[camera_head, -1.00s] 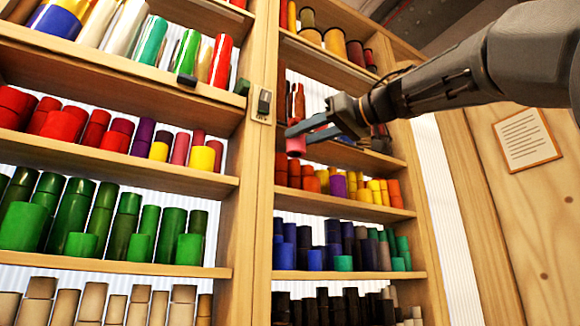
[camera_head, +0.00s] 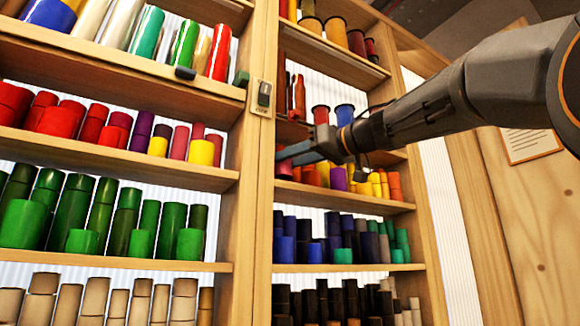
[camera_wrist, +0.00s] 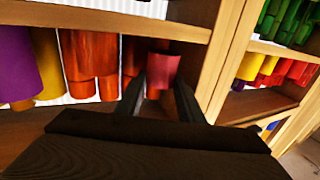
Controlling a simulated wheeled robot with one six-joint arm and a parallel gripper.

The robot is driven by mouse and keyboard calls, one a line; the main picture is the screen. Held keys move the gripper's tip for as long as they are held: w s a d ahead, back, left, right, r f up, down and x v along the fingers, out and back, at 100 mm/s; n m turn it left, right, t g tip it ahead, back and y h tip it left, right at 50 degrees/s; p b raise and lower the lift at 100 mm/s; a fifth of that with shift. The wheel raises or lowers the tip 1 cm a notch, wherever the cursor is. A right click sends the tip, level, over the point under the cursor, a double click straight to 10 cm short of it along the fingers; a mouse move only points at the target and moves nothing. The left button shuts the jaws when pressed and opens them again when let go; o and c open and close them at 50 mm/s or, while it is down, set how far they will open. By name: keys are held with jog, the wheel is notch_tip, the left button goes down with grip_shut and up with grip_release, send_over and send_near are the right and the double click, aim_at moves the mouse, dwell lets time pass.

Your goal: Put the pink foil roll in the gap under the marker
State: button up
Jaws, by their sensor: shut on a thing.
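The pink foil roll (camera_wrist: 163,71) shows in the wrist view between my two fingertips, at the end of a row of orange-red rolls. My gripper (camera_wrist: 160,90) is shut on it. In the head view my gripper (camera_head: 285,155) reaches in by the left post of the right bay, level with the orange and yellow row; I cannot clearly pick out the pink roll there. Small dark blocks sit on the upper left shelf edge, one dark (camera_head: 185,73) and one greenish (camera_head: 241,79). I cannot tell which thing is the marker.
A wooden post (camera_head: 263,180) with a dark latch-like piece (camera_head: 264,94) stands close to my fingers. Orange-red rolls (camera_wrist: 90,60) stand left of them in the wrist view. A shelf board (camera_wrist: 120,22) crosses above. Red and blue spools (camera_head: 345,113) stand on the shelf above.

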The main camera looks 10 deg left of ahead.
jog(key=shift+w+a+f, duration=0.1)
jog(key=shift+f, duration=0.65)
jog(key=shift+f, duration=0.2)
jog(key=o, duration=0.8)
jog(key=shift+r, duration=0.1)
jog(key=shift+r, duration=0.1)
jog(key=b+v, duration=0.3)
jog(key=v, duration=0.9)
